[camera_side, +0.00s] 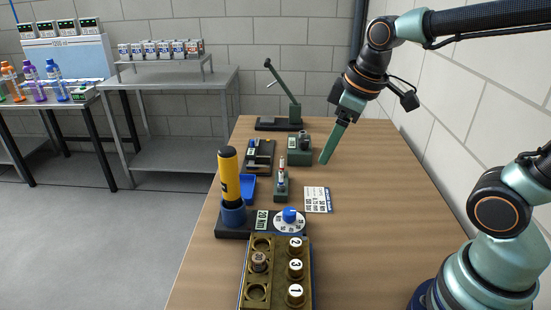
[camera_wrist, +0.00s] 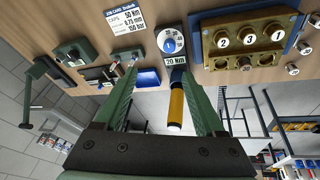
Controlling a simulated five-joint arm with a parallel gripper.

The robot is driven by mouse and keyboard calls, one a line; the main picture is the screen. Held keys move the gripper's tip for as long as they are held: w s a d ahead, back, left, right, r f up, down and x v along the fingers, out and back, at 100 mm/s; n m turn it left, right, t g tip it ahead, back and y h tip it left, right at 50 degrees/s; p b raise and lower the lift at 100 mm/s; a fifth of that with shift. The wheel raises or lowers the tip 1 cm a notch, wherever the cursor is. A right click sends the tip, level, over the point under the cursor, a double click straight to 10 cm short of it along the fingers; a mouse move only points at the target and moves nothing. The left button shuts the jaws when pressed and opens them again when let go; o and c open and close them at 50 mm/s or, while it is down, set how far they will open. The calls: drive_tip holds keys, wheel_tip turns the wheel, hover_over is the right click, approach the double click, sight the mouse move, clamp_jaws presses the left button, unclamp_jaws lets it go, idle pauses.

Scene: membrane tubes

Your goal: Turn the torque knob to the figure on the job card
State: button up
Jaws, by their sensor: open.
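The torque knob (camera_side: 289,214) is a small blue cap on a white numbered dial, on a black base near the table's left side. In the wrist view the knob (camera_wrist: 170,45) has a white pointer mark, and the plate beside it (camera_wrist: 176,62) reads 20 Nm. The job card (camera_side: 318,199) lies flat on the table; in the wrist view the card (camera_wrist: 128,19) reads 50 Nm, 0.75 mm and 150 bar. My gripper (camera_side: 325,158) is raised above the table, behind the card and apart from the knob. In the wrist view its fingers (camera_wrist: 162,76) are spread and empty.
A yellow and black torque tool (camera_side: 229,175) stands upright in a blue holder beside the dial. A brass block (camera_side: 275,272) with caps numbered 1, 2 and 3 is in front. A blue tray (camera_side: 249,188), small fixtures and a lever press (camera_side: 285,108) stand behind.

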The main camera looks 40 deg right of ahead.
sight(290, 211)
drive_tip(key=w+a+f+n+g, duration=0.35)
drive_tip(key=w+f+n, duration=0.45)
drive_tip(key=n, duration=0.3)
drive_tip(key=f, duration=1.2)
drive_tip(key=shift+s+d, duration=0.2)
clamp_jaws()
